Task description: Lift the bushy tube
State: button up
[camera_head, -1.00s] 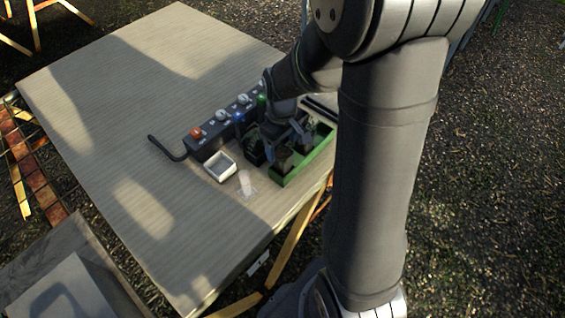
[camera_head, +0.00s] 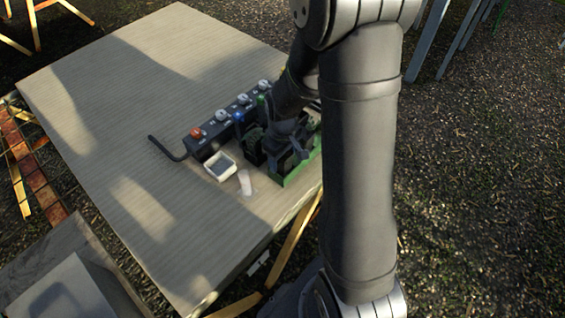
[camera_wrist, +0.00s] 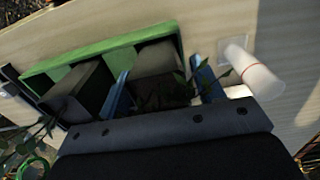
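A green tray (camera_wrist: 95,53) holds dark square tubes; it also shows in the head view (camera_head: 298,172), partly behind my arm. In the wrist view, a tube with dark leaves (camera_wrist: 165,95) sits at the tray's right end, between my gripper's two blue fingers (camera_wrist: 163,88). The fingers are apart, one on each side of this tube; firm contact cannot be seen. Another dark tube (camera_wrist: 78,92) stands to its left. In the head view my gripper (camera_head: 290,156) is down at the tray. A dark leafy tube (camera_head: 254,142) shows left of it. Which plant is bushiest is unclear.
A dark control box (camera_head: 215,135) with coloured knobs and a cable stands behind the tray. The cylinder (camera_wrist: 254,73) is close to the right finger. The table's left side is clear.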

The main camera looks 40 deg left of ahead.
jog(key=c, duration=0.9)
jog(key=shift+o, duration=0.2)
jog(key=shift+r, duration=0.1)
